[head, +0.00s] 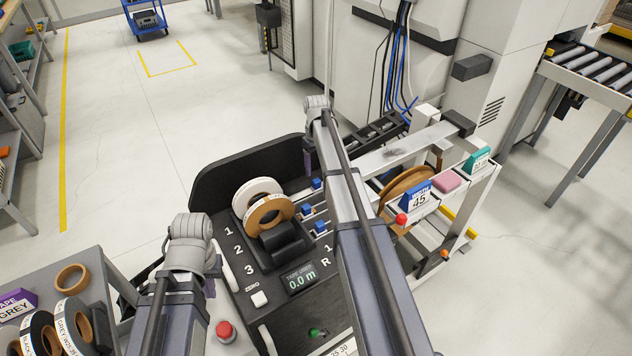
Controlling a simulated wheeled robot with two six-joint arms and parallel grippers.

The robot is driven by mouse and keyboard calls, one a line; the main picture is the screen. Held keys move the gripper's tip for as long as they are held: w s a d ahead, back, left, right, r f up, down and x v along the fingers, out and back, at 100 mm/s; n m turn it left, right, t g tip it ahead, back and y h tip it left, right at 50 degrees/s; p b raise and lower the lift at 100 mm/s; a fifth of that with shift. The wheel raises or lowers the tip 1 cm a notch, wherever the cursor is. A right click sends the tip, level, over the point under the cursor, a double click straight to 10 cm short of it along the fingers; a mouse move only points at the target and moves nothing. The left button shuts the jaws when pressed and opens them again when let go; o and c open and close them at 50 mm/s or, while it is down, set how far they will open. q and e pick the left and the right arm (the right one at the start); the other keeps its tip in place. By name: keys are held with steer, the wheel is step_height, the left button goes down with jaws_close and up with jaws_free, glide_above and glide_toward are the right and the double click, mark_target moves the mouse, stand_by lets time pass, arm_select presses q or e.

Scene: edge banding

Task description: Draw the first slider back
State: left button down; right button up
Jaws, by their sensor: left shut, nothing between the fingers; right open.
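Three sliders with blue knobs sit on pale rails right of the tape rolls: the far slider (317,183), the middle slider (306,209) and the near slider (320,227). The middle knob stands further left than the others. Printed numbers 1, 2, 3 run down the left of the black panel (236,283); I cannot tell for sure which knob is the first. My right arm crosses just right of the knobs and covers the rails' right ends. Both my grippers are hidden behind my own arm links, so their fingers do not show.
A white roll (255,192) and a brown roll (270,214) stand on the panel. A tape counter (301,280) reads 0.0 m. A red button (224,331) is at the near left. A bench with tape rolls (72,278) stands left.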

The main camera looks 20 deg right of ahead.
mark_target(316, 180)
step_height(316, 180, down, 7)
steer(key=b, duration=0.6)
jaws_close()
stand_by(0.3)
steer(key=shift+a, duration=0.1)
stand_by(0.9)
